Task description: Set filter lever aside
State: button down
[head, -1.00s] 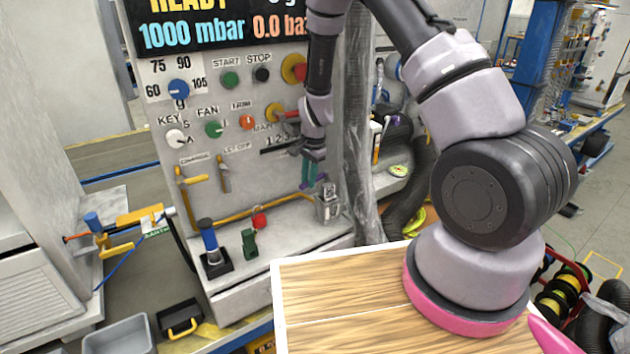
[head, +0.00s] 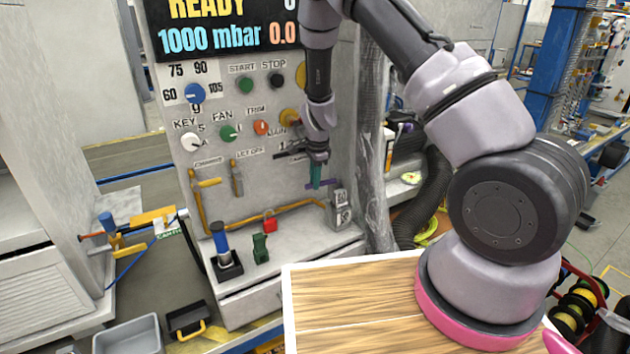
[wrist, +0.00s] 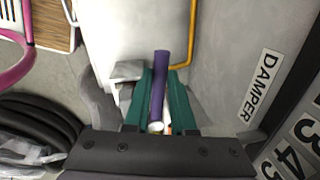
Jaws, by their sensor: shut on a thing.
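My gripper (head: 315,177) has teal fingers and hangs in front of the lower right of the control panel. In the wrist view, its fingers (wrist: 157,112) are shut on a purple bar (wrist: 160,80), which I take to be the filter lever. The bar points away from the palm and its near end is between the fingers. In the head view, a bit of purple (head: 327,184) shows at the fingertips. The FILTER label cannot be read in these frames.
A grey box (head: 340,208) and a yellow pipe (head: 240,220) are close below the gripper. A red padlock (head: 270,222), a green piece (head: 260,248) and a blue-handled lever (head: 220,240) stand on the ledge. A wooden board (head: 350,300) has free room in front.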

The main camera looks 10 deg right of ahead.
jog(key=c, duration=0.8)
grip_release()
jog(key=shift+o, duration=0.2)
jog(key=shift+r, duration=0.1)
notch_tip(320, 180, up, 10)
jog(key=s, duration=0.1)
jog(key=shift+s+d+r, duration=0.15)
jog(key=shift+s+r, duration=0.1)
